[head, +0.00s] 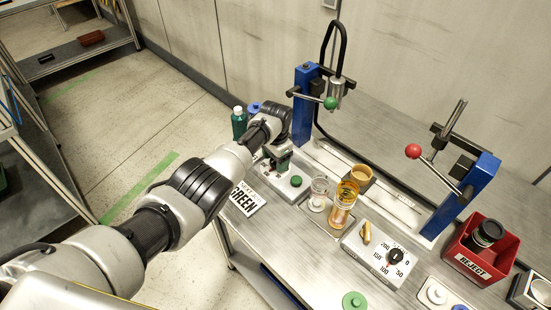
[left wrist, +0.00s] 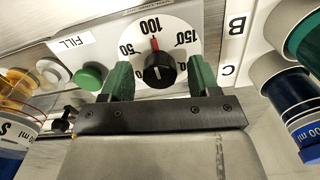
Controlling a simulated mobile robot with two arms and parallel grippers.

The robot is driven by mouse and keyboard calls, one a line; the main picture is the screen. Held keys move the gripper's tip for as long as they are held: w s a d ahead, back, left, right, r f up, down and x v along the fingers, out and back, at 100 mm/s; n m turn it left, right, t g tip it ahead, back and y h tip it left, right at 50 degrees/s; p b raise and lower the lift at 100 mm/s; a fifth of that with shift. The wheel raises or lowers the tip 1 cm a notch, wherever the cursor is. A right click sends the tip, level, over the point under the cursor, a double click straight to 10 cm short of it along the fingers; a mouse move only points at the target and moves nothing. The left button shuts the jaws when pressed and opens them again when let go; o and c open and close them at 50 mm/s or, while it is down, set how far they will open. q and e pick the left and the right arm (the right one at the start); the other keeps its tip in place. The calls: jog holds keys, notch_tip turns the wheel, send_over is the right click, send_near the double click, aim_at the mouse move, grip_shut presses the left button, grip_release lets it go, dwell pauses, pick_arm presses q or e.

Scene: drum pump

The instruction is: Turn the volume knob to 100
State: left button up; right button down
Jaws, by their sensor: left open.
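The volume knob (left wrist: 159,73) is black with a red pointer on a white dial (left wrist: 190,52). It shows in the left wrist view, where the pointer stands at about the 100 mark. My left gripper (left wrist: 161,80) is open, with one green fingertip on each side of the knob and visible gaps between them and it. My right gripper is not in view.
A green button (left wrist: 90,76) and a FILL label (left wrist: 76,41) lie left of the dial; a B/C strip (left wrist: 233,45) and bottles stand right. In the head view, another dial knob (head: 395,257), an amber bottle (head: 343,206) and a red REJECT bin (head: 470,262) stand farther right.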

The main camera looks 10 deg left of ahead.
pick_arm(q)
jog(key=shift+r, duration=0.5)
notch_tip(320, 180, up, 10)
jog(key=shift+f, duration=0.1)
jog(key=shift+f, duration=0.1)
